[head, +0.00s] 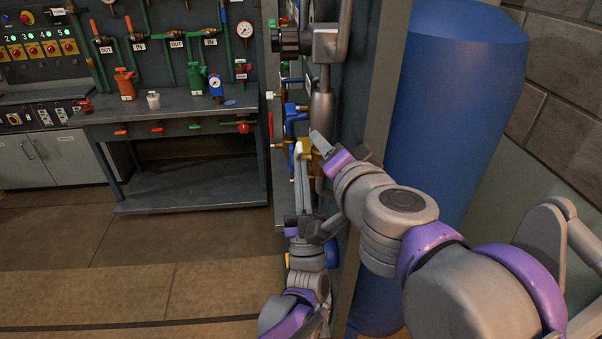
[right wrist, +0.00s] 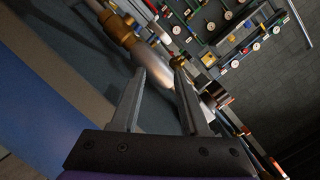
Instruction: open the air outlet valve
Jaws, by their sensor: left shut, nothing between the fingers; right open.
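Pipework on the upright panel in the head view has a silver cylinder (head: 322,108), a brass fitting (head: 309,160) and a blue fitting (head: 293,116). I cannot tell which part is the air outlet valve. My right gripper (head: 322,146) is beside the silver cylinder's lower end. In the right wrist view its fingers (right wrist: 160,78) are apart, with a silver and brass pipe part (right wrist: 152,57) beyond and between the tips; contact is unclear. My left gripper (head: 299,152) is shut and empty, pointing up beside the brass fitting, lower and left of my right gripper.
A large blue tank (head: 450,110) stands close on the right. The floor (head: 130,250) at the left is clear.

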